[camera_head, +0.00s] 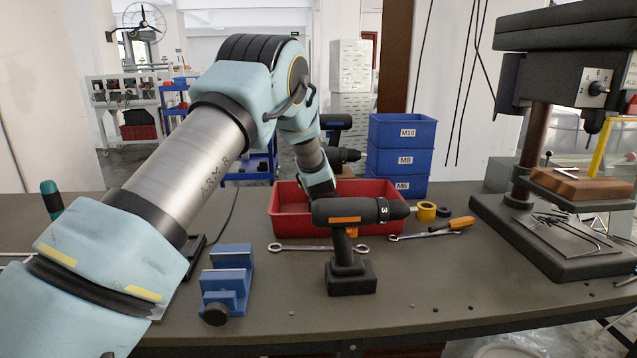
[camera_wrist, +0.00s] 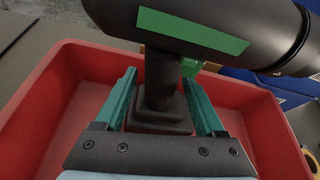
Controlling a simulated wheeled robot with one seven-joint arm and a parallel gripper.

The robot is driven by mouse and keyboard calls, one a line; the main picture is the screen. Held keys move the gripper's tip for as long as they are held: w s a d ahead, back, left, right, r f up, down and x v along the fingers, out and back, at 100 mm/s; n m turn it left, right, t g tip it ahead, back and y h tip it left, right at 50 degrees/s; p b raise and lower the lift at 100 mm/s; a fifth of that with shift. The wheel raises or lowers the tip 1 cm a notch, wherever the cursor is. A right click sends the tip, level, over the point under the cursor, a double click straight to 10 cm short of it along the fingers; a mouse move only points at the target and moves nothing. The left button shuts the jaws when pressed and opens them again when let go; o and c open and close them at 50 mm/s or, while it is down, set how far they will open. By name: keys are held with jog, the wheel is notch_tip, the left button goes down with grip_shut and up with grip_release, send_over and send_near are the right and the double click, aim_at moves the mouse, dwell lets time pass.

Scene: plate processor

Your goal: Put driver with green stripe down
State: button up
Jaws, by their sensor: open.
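The driver with a green stripe (camera_wrist: 195,31) is dark grey and stands upright in the red tray (camera_wrist: 38,112), its nose toward the right. My gripper (camera_wrist: 158,78) is open, with a teal finger on each side of the driver's handle and gaps visible beside it. In the head view, my gripper (camera_head: 319,188) reaches down into the red tray (camera_head: 283,229). There my arm hides most of the green-striped driver; a dark nose that seems to be its own (camera_head: 346,155) shows to the right of the wrist.
An orange-striped driver (camera_head: 352,212) stands in front of the tray. A driver with a blue stripe (camera_head: 336,122) is behind. Blue bins (camera_head: 402,160) stack at the back right. A blue vise (camera_head: 228,283), wrenches (camera_head: 303,248), a screwdriver (camera_head: 452,226) and a drill press (camera_head: 540,230) are nearby.

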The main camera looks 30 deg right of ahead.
jog(key=shift+r, duration=0.2)
jog(key=b+v, duration=0.2)
jog(key=v, duration=0.5)
jog(key=shift+s, duration=0.25)
jog(key=w+a+n+y, duration=0.25)
jog(key=a+n, duration=0.25)
jog(key=a, duration=0.6)
jog(key=w+a+n+y, duration=0.1)
jog(key=a+n+y, duration=0.35)
jog(key=a, duration=0.65)
jog(key=s+a+n+g+y, duration=0.1)
jog(key=s+a+n+g, duration=0.1)
jog(key=s+a+n, duration=0.2)
jog(key=s+a+f+n+g, duration=0.1)
jog(key=s+a+n+g, duration=0.2)
jog(key=a+n, duration=0.4)
jog(key=s+a+f+n+g+y, duration=0.1)
jog(key=s+a+n, duration=0.4)
jog(key=a, duration=0.7)
jog(key=shift+s+a+f+n+g+y, duration=0.15)
jog(key=shift+s+f+n+g+y, duration=0.15)
jog(key=shift+s+g, duration=0.35)
jog(key=s+a+n+g+h, duration=0.3)
jog(key=s+a+n, duration=0.1)
jog(key=s+n, duration=0.8)
jog(key=shift+s+a, duration=0.2)
jog(key=shift+s, duration=0.05)
